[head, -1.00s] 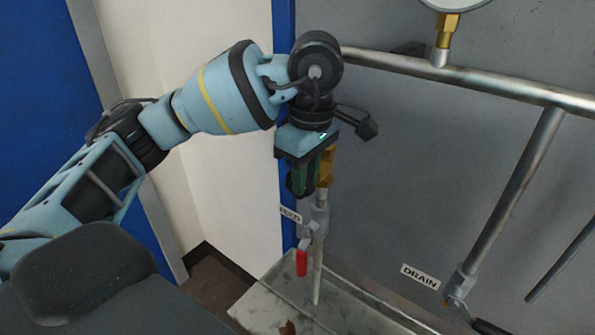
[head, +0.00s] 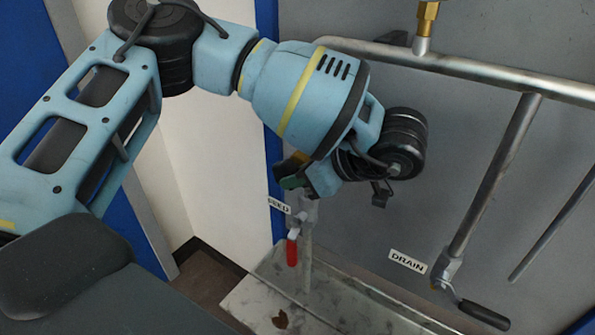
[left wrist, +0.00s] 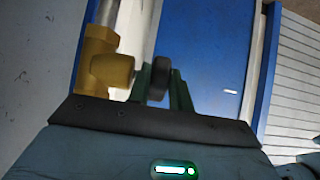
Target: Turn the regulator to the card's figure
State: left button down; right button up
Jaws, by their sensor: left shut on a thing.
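The brass regulator body (left wrist: 103,68) stands at the upper left of the left wrist view, on a grey pipe. A dark round knob (left wrist: 159,77) sits to its right, between the green fingers of my left gripper (left wrist: 163,95). The gripper is shut on this knob. In the head view my left gripper (head: 291,180) is at the wall pipe, with the wrist bulging to its right and hiding most of the regulator. The gauge dial is out of frame; only its brass stem (head: 427,20) shows. No card with a figure is visible. My right gripper is not in view.
A red-handled valve (head: 292,250) hangs just below my left gripper, by a partly hidden label. A steel pipe (head: 480,75) crosses the grey panel. A DRAIN label (head: 407,261) and black-handled valve (head: 484,314) are lower right. A stained tray (head: 265,290) lies below.

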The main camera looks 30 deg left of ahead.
pick_arm(q)
jog(key=shift+f+y, duration=0.2)
jog(key=shift+y, duration=0.6)
jog(key=shift+f+y, duration=0.2)
jog(key=shift+y, duration=0.6)
jog(key=shift+f, duration=0.1)
jog(key=c, duration=1.5)
grip_release()
jog(key=shift+c, duration=0.2)
jog(key=v, duration=0.8)
jog(key=shift+s+f, duration=0.15)
